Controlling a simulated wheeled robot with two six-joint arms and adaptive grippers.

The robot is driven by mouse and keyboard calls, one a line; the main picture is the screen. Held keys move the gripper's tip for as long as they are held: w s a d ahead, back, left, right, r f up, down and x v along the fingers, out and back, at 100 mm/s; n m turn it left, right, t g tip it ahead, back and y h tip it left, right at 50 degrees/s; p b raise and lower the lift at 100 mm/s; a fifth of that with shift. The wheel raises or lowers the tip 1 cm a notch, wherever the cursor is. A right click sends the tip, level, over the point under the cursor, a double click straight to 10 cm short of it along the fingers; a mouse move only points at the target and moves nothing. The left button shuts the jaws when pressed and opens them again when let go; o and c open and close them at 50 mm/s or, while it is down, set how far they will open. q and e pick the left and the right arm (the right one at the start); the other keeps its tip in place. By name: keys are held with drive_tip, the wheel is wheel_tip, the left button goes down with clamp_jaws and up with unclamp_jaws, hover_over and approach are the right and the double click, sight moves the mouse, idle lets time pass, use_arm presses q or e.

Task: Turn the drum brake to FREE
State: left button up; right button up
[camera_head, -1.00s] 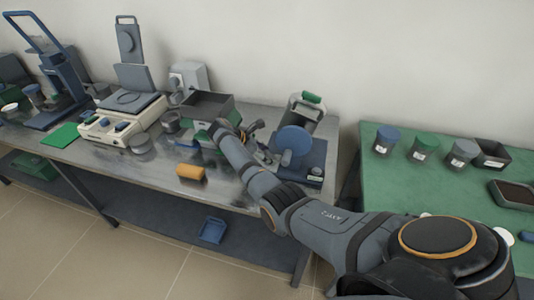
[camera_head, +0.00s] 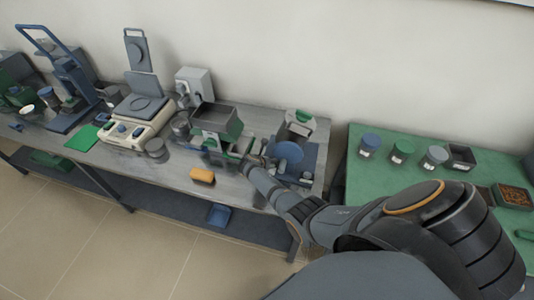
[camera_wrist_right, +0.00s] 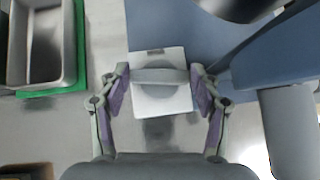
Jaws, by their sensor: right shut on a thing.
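The blue machine (camera_head: 290,153) with a round disc stands at the right end of the steel bench. In the right wrist view a pale square plate (camera_wrist_right: 160,104) carries a grey round knob with a crosswise bar (camera_wrist_right: 160,76), which I take for the drum brake. The bar lies crosswise in that picture; no FREE lettering is readable. My right gripper (camera_wrist_right: 160,88) is shut on the knob bar, one finger at each end. In the head view my right gripper (camera_head: 248,162) is small beside the machine's left side. My left gripper is not in view.
A grey tray on a green base (camera_head: 215,122) stands just left of the machine. An orange block (camera_head: 202,175) lies near the bench's front edge. A green table (camera_head: 375,190) with jars stands to the right.

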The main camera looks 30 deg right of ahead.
drive_tip(key=shift+n+t+y+p, duration=0.4)
drive_tip(key=shift+n+t+p, duration=0.2)
drive_tip(key=shift+n+p, duration=0.35)
drive_tip(key=o, duration=1.2)
drive_tip(key=shift+c, duration=0.2)
drive_tip(key=shift+s, duration=0.1)
drive_tip(key=v, duration=0.8)
